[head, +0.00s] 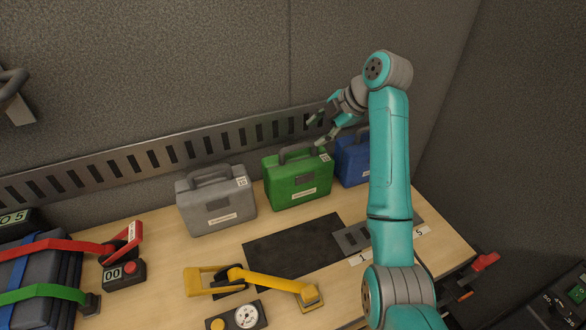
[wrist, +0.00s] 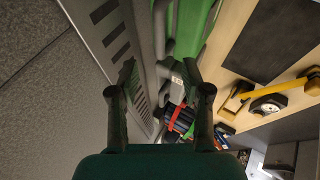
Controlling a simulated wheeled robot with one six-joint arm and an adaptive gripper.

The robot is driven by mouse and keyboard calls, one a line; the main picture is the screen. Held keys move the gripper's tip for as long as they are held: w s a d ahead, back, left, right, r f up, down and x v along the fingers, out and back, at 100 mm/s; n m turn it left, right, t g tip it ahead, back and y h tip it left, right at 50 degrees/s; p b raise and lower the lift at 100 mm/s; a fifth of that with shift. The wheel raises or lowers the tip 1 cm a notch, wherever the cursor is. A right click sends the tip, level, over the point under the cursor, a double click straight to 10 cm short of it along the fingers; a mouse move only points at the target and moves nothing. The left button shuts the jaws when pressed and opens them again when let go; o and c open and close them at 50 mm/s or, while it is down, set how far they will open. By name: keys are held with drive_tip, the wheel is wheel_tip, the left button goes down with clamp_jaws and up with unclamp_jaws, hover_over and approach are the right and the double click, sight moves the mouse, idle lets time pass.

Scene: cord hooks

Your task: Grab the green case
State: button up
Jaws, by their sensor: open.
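The green case (head: 298,181) stands upright on the wooden bench, between a grey case (head: 217,204) and a blue case (head: 352,160). Its dark handle (head: 297,152) is on top, and a white label is on its front. My gripper (head: 317,130) is open and empty, above and slightly right of the handle, near the wall. In the wrist view my gripper's two fingers (wrist: 159,68) are spread apart, with nothing between them. The green case (wrist: 194,28) shows there at the top, right of centre, partly cut off by the frame.
A slotted metal rail (head: 150,156) runs along the wall behind the cases. A black mat (head: 291,248) lies in front of the green case. A yellow lever (head: 262,280), a gauge box (head: 240,316) and red and green levers stand on the bench.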

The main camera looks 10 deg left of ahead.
sight(300, 145)
drive_tip(key=x, duration=0.4)
drive_tip(key=shift+a+f, duration=0.2)
drive_tip(key=shift+f, duration=0.05)
drive_tip(key=shift+d+x, duration=0.2)
drive_tip(key=shift+x, duration=2.75)
drive_tip(key=shift+w, duration=0.15)
clamp_jaws()
